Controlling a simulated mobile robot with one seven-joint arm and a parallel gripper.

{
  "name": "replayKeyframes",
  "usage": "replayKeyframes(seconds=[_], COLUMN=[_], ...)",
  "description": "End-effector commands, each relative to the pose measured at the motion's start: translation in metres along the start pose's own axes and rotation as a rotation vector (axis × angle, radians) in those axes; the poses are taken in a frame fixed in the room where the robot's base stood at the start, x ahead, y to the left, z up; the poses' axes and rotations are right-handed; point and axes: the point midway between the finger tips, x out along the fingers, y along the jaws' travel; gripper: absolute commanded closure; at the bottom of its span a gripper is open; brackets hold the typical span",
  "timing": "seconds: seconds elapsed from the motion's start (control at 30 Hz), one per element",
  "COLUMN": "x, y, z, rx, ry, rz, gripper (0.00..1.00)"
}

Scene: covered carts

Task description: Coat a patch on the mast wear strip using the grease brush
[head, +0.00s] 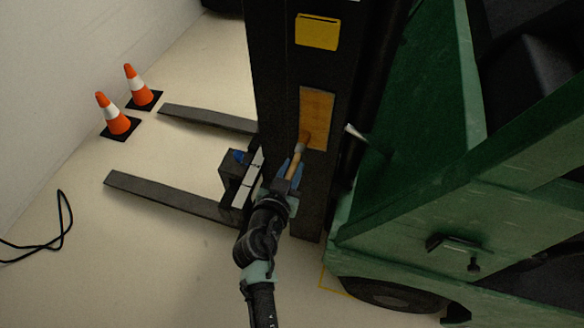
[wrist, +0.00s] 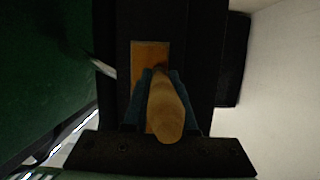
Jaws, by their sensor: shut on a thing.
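The mast wear strip (head: 316,112) is an orange-brown upright rectangle on the dark mast (head: 275,70). It also shows in the wrist view (wrist: 150,54), partly hidden behind the brush. My gripper (head: 289,178) is shut on the grease brush (head: 298,160), which has a wooden handle. The handle points at the camera in the wrist view (wrist: 165,112). The brush's reddish-brown tip is at the lower left part of the strip in the head view. I cannot tell whether it touches. No distinct coated patch can be made out.
A yellow plate (head: 317,32) is above the strip. The green truck body (head: 420,190) stands close on the right, with a pale pointed piece (head: 354,132) beside the mast. Two dark forks (head: 170,196) extend left along the floor, near two orange cones (head: 114,118). A black cable (head: 62,222) lies at far left.

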Motion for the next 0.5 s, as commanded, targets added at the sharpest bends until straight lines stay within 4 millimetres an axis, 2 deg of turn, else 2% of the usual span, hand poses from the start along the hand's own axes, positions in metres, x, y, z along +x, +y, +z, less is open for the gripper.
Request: replayKeyframes(seconds=[0.5], x=[-0.007], y=[-0.001], z=[-0.022], rx=[0.000], ry=[0.004], rz=[0.001], gripper=[1.00])
